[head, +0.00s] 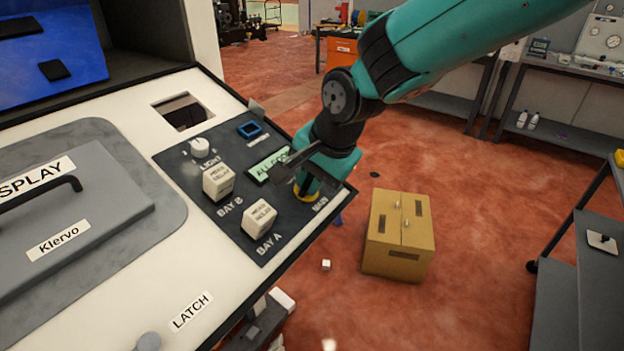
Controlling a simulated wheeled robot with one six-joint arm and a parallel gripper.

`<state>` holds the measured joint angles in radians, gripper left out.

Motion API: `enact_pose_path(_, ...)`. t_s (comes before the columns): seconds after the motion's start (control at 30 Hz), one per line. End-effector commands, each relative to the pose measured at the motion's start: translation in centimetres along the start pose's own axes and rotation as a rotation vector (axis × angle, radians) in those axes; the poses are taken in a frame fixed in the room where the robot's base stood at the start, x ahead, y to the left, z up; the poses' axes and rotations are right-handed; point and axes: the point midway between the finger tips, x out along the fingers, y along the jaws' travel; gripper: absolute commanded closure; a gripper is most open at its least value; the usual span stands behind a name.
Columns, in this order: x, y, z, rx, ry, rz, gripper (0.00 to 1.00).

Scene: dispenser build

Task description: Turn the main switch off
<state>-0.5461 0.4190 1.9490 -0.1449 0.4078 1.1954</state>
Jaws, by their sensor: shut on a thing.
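The main switch (308,197) shows as a yellow ring at the right edge of the dark control panel (238,236), beside the label MAIN. My gripper (306,183) is down over it and shut on it. The fingers hide the switch's knob, so I cannot see which way it points. A small green display (266,166) sits just left of my gripper, with its text partly covered.
White blocks marked BAY B (218,183) and BAY A (259,217), a LIGHT knob (200,147) and a blue-framed square (249,129) share the panel. A grey lid (75,225) lies left. A cardboard box (399,237) stands on the open red floor.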

Motion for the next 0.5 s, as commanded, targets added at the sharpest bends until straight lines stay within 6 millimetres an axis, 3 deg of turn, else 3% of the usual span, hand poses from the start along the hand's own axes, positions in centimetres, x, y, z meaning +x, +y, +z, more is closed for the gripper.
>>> enact_pose_path(0.5, 0.18, 0.15, 0.03, -0.45, -0.002, 0.002, 1.0)
